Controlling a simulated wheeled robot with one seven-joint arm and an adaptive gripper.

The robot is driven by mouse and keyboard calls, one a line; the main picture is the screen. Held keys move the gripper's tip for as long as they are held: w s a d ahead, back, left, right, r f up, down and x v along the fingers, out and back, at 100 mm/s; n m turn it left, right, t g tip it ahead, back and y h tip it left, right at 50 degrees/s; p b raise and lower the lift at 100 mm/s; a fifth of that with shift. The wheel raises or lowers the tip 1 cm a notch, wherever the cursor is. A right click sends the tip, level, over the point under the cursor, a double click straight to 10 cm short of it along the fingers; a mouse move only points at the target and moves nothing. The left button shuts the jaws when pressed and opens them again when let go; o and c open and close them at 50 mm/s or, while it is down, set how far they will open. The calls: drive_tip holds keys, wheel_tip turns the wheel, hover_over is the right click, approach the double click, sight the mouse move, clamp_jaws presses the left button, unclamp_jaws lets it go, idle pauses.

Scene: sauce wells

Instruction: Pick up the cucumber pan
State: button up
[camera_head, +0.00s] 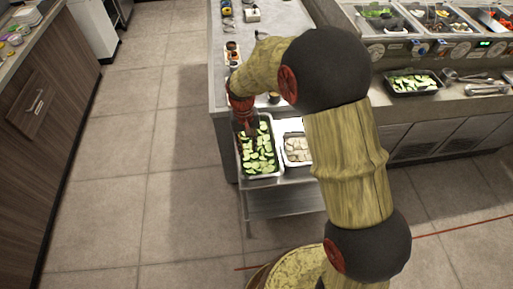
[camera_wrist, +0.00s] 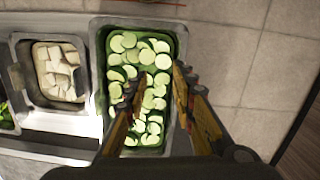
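The cucumber pan (camera_head: 262,177) is a rectangular metal pan full of green cucumber slices, at the near end of the counter in the head view. It also fills the middle of the wrist view (camera_wrist: 101,62). My gripper (camera_head: 243,126) is over the pan's left side in the head view, partly hidden by my arm. In the wrist view my gripper (camera_wrist: 159,76) is open, with one finger over the slices and the other at the pan's right rim. No grip on the pan shows. I cannot tell whether the fingers touch it or how low they are.
A pan of pale chunks (camera_head: 297,150) stands close beside it, also in the wrist view (camera_wrist: 58,72). A second tray of cucumber slices (camera_head: 413,84) sits on the right counter near tongs (camera_head: 487,89). Open tiled floor (camera_head: 150,170) lies left of the counter.

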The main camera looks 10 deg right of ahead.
drive_tip(key=w+f, duration=0.1)
drive_tip(key=w+a+f, duration=0.1)
drive_tip(key=shift+w+a, duration=0.1)
drive_tip(key=shift+w, duration=0.3)
drive_tip(key=shift+m+t, duration=0.6)
drive_tip(key=shift+m, duration=0.2)
drive_tip(key=w, duration=0.1)
drive_tip(key=w+a, duration=0.1)
drive_tip(key=w, duration=0.1)
drive_tip(key=w+r, duration=0.1)
drive_tip(key=shift+w+a, duration=0.2)
drive_tip(key=shift+w, duration=0.15)
drive_tip(key=f, duration=0.2)
drive_tip(key=f+b, duration=0.1)
drive_tip(key=f, duration=0.2)
drive_tip(key=w+f, duration=0.1)
drive_tip(key=f, duration=0.1)
drive_tip(key=shift+a+f+b, duration=0.15)
drive_tip(key=shift+b, duration=0.2)
drive_tip(key=shift+c, duration=0.6)
clamp_jaws()
